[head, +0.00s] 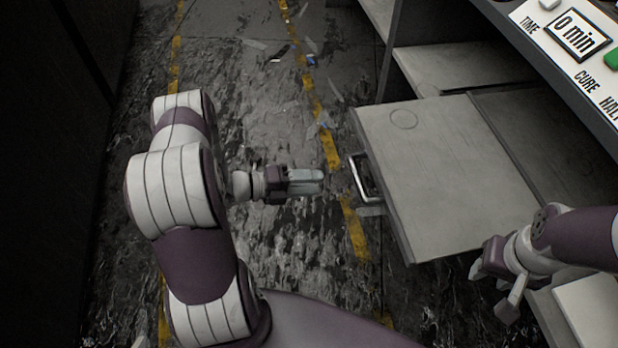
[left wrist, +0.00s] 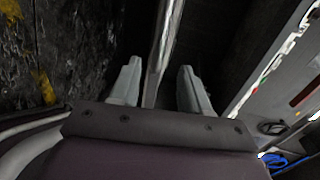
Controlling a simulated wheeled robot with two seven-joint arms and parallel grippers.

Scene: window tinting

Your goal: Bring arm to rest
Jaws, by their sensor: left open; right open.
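My left arm reaches in from the left in the head view. My left gripper (head: 322,181) points right and is open and empty. Its fingertips are a short gap to the left of a metal handle (head: 355,178) on the edge of a light grey panel (head: 430,170). In the left wrist view, a metal bar (left wrist: 165,45) runs beyond and between the two spread fingers (left wrist: 158,85); I see no contact. My right gripper (head: 495,284) is at the lower right, open and empty, over the dark floor near the panel's front edge.
A grey shelf unit (head: 465,68) stands behind the panel. A control panel (head: 575,40) reading "0 min" is at the upper right. The wet, dark floor (head: 250,130) has yellow dashed lines and scattered scraps. A dark wall (head: 50,150) bounds the left side.

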